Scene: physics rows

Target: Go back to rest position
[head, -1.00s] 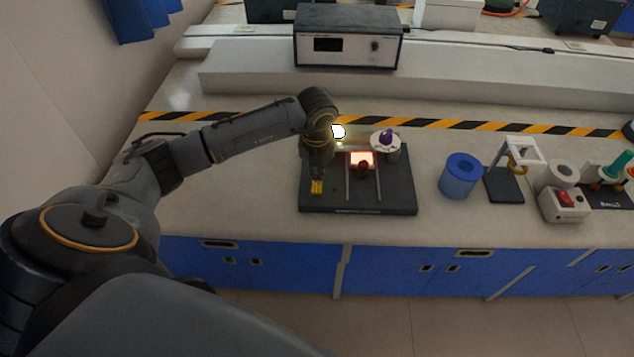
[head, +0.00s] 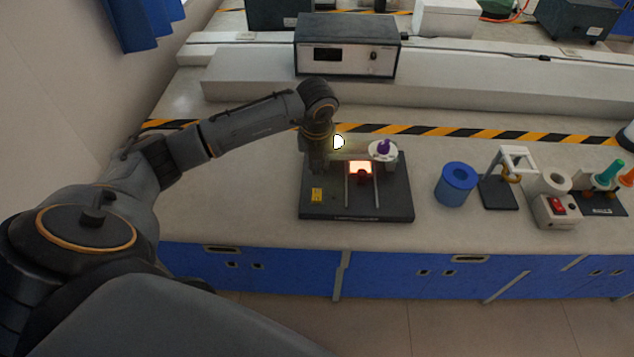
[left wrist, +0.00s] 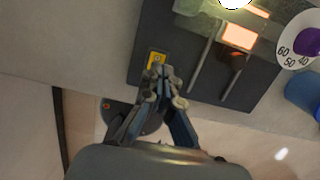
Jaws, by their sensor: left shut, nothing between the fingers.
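My left gripper (left wrist: 162,75) is shut and empty in the left wrist view. In the head view the left gripper (head: 318,168) hangs over the left part of a dark flat apparatus base (head: 384,213). The fingers point down and stand near a small yellow label (head: 317,195), which is now uncovered. The base carries two thin rails, a glowing orange-red panel (head: 361,167) and a white dial with a purple knob (head: 383,147). My right gripper does not show in either view.
A blue cylinder (head: 455,184), a small stand (head: 500,193) and a white box with a red switch (head: 557,211) stand to the right. A grey instrument box (head: 346,46) stands at the back. The counter left of the base is clear.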

